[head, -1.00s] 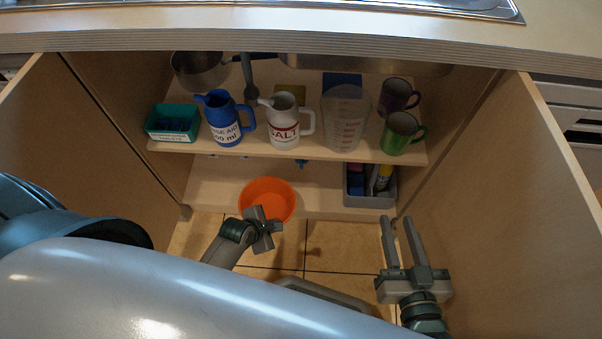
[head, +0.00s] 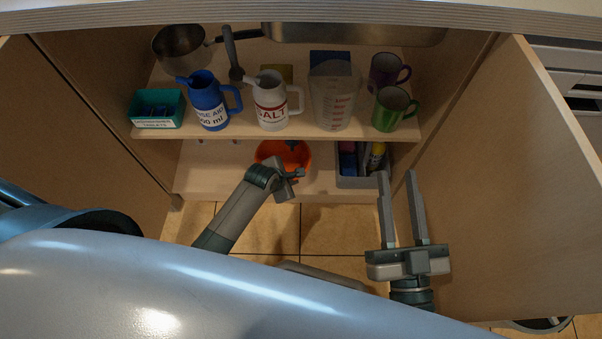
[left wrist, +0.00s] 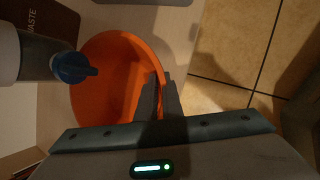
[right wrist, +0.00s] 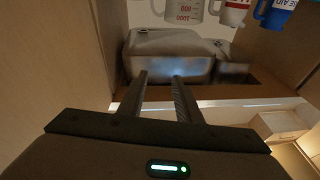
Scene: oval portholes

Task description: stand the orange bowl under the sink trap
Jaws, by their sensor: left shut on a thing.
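The orange bowl (head: 267,152) is inside the cabinet, low under the shelf and partly hidden by it. My left gripper (head: 293,173) is shut on the bowl's near rim; the left wrist view shows its fingers (left wrist: 160,85) pinching the wall of the bowl (left wrist: 98,85). A grey cylinder with a blue end (left wrist: 70,67), perhaps the sink trap, overlaps the bowl's edge in that view. I cannot tell the gap between them or whether the bowl touches the floor. My right gripper (head: 400,175) is open and empty before the cabinet; its fingers (right wrist: 160,78) show apart.
The shelf (head: 250,133) above holds a blue jug (head: 208,103), a white jug (head: 271,103), a measuring jug (head: 334,100) and mugs. A grey caddy (head: 352,180) stands right of the bowl. Open doors (head: 535,180) flank the cabinet. A brown box (left wrist: 45,25) is near the bowl.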

